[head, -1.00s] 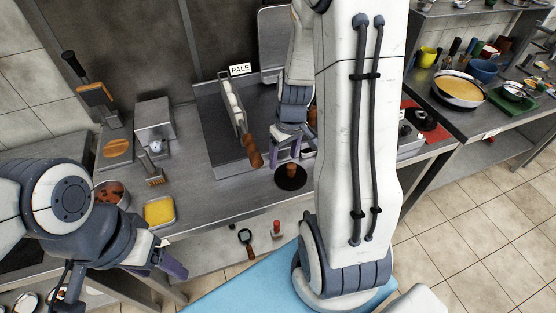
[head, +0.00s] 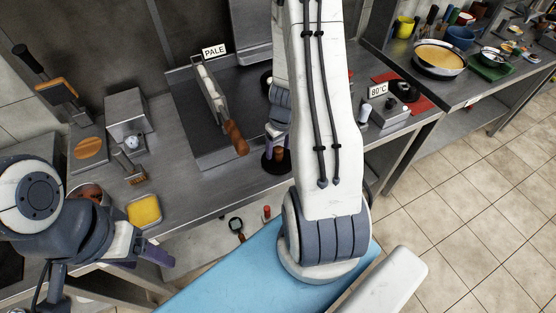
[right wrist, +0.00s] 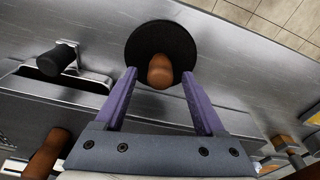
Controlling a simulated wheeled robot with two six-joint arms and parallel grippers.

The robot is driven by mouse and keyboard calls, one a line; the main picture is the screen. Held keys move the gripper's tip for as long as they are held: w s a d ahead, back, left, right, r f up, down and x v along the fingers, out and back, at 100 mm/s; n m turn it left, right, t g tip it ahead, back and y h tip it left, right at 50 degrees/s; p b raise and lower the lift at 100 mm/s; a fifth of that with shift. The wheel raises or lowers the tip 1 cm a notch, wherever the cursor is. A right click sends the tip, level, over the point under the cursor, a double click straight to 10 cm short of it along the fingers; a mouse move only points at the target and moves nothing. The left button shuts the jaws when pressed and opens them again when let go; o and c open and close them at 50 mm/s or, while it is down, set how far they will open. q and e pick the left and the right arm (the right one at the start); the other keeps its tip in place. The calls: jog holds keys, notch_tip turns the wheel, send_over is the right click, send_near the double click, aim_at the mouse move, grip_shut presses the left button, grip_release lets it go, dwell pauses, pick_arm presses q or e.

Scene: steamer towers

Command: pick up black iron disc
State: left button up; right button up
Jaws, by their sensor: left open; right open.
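The black iron disc (right wrist: 150,40) with a round brown wooden knob (right wrist: 160,72) lies flat on the steel counter in the right wrist view. In the head view the disc (head: 268,166) is near the counter's front edge, partly hidden by my right arm. My right gripper (right wrist: 159,76) is open, its two purple fingers on either side of the knob, with the disc beyond the tips. Whether the fingers touch the knob cannot be told. My left gripper (head: 152,256) is open and empty at the lower left, away from the disc.
A yellow-filled tray (head: 144,211) and a steel box (head: 126,115) stand further left. Another black disc (head: 404,91) lies on a red mat at the right, beside an 80°C sign (head: 378,90).

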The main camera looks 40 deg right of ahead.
jog(key=shift+w+f, duration=0.1)
jog(key=shift+f, duration=0.45)
grip_shut()
jog(key=shift+r, duration=0.1)
dwell(0.9)
